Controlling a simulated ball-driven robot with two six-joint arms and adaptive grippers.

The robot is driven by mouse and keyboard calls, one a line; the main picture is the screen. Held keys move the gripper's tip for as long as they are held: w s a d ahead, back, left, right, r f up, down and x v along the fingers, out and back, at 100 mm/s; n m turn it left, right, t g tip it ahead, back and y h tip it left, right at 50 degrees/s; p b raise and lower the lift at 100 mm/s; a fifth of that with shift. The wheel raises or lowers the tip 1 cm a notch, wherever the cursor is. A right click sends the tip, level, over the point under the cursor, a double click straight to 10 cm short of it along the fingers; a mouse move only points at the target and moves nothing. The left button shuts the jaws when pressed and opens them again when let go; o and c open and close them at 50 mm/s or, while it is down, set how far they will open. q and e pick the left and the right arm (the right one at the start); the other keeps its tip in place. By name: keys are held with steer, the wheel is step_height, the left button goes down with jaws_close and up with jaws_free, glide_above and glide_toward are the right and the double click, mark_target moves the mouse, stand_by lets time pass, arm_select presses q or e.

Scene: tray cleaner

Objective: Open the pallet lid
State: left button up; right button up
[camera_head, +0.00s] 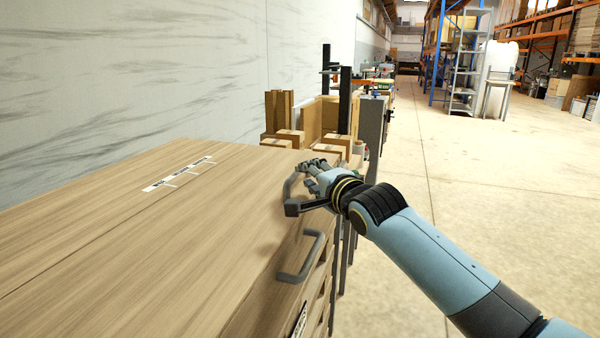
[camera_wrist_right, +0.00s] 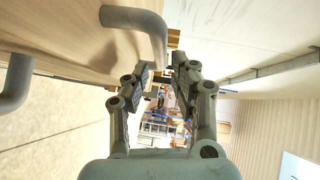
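The wooden pallet lid (camera_head: 110,225) fills the left of the head view, lying flat and closed. A grey handle (camera_head: 298,262) stands at its near right edge. A second grey handle (camera_head: 289,184) is farther along that edge, at my right gripper (camera_head: 302,186). In the right wrist view, the right gripper (camera_wrist_right: 162,72) is open, its fingers apart. A bent grey handle (camera_wrist_right: 140,20) reaches down close to the fingertips; whether it touches them I cannot tell. Another grey handle (camera_wrist_right: 14,85) shows at the left edge. My left gripper is not in view.
A white label (camera_head: 180,174) lies on the lid. Cardboard boxes (camera_head: 330,143) stand beyond the pallet, with a dark post (camera_head: 345,100) near them. A pale streaked wall (camera_head: 130,70) runs along the left. The floor (camera_head: 480,190) to the right is open.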

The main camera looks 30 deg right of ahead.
steer(key=w, duration=0.5)
steer(key=shift+w+d+f, duration=0.2)
steer(key=shift+f, duration=0.2)
jaws_close()
steer(key=shift+f, duration=0.1)
